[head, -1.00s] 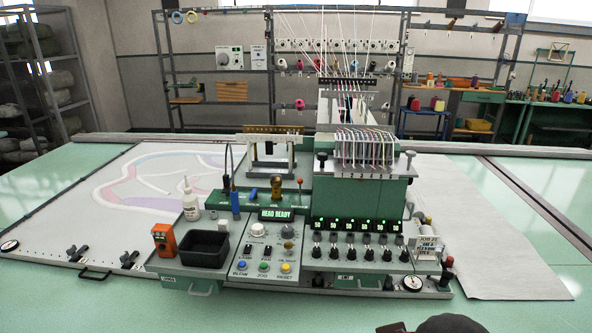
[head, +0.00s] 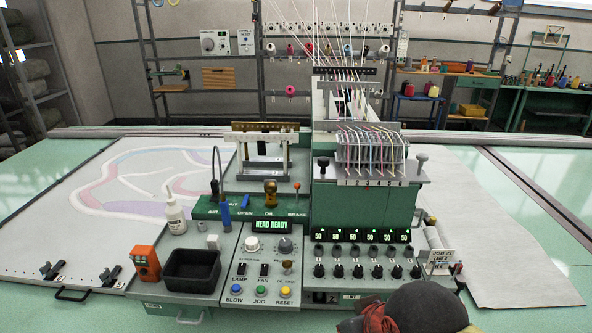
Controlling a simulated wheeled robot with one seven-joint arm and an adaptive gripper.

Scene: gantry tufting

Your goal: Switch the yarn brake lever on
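The tufting head's control console (head: 230,236) stands in the middle of the green table. On its green back strip (head: 204,208), above the printed word BRAKE, a small upright lever with a red-orange tip (head: 297,186) shows. Its exact tilt is too small to tell. A blue lever (head: 225,216) and a brass oil fitting (head: 270,192) stand to its left. No gripper fingers show, and nothing of mine is at the lever.
The green yarn unit (head: 362,205) with its threads rises right of the lever. A white glue bottle (head: 174,214), an orange device (head: 146,262) and a black bin (head: 191,270) sit at the left. Knobs and buttons fill the front. Grey cloth (head: 490,235) lies at the right.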

